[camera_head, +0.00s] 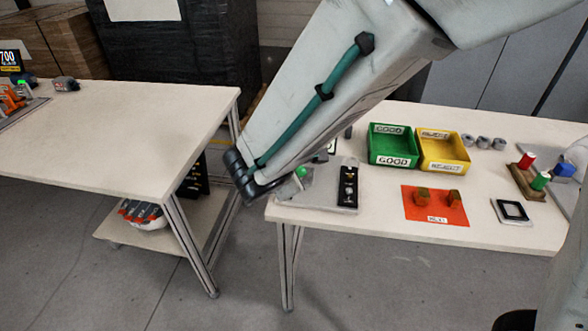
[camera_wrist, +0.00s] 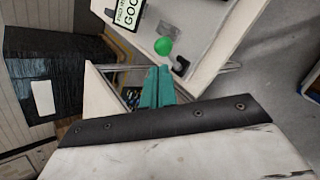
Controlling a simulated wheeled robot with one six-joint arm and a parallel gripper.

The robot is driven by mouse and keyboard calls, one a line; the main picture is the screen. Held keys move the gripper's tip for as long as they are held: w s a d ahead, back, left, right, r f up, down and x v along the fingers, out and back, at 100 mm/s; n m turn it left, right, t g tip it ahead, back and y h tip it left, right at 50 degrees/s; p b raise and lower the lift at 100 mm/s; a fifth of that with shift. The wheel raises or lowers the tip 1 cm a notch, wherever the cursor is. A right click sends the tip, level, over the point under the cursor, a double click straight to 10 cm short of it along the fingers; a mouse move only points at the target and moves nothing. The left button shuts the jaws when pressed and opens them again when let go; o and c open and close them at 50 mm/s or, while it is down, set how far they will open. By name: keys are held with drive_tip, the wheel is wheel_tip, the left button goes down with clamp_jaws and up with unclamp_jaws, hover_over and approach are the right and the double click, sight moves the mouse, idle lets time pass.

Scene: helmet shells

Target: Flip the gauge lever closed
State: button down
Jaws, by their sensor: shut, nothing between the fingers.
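The gauge (camera_head: 320,192) is a grey plate with a black panel on its right, at the left end of the right-hand table. Its lever's green ball knob (camera_head: 301,171) shows just right of my black wrist joint. In the wrist view the green knob (camera_wrist: 163,46) is just ahead of my gripper (camera_wrist: 158,72), whose teal fingers are together with nothing between them. The knob appears apart from the fingertips. My arm hides the gripper in the head view.
A green bin (camera_head: 393,161) and a yellow bin (camera_head: 443,166) stand behind an orange mat (camera_head: 421,213) with two brown parts. A rack (camera_head: 530,190) with red and green spools is at right. Another table (camera_head: 120,125) stands left, across a floor gap.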

drive_tip(key=v, duration=1.1)
drive_tip(key=shift+s, duration=0.15)
drive_tip(key=shift+f, duration=0.15)
drive_tip(key=s+d+r+m+g, duration=0.2)
drive_tip(key=s+d+m, duration=0.2)
drive_tip(key=d+m, duration=0.3)
drive_tip(key=s+d+r+m+g+y, duration=0.1)
drive_tip(key=s+d+m, duration=0.4)
drive_tip(key=d, duration=0.8)
drive_tip(key=s+d+r+m+g+y, duration=0.1)
drive_tip(key=s+d+r+m+g, duration=0.2)
drive_tip(key=d+m, duration=0.7)
drive_tip(key=shift+s+r+m+g, duration=0.3)
drive_tip(key=shift+s+m+g, duration=0.2)
drive_tip(key=shift+s+g, duration=0.55)
drive_tip(key=shift+s, duration=0.15)
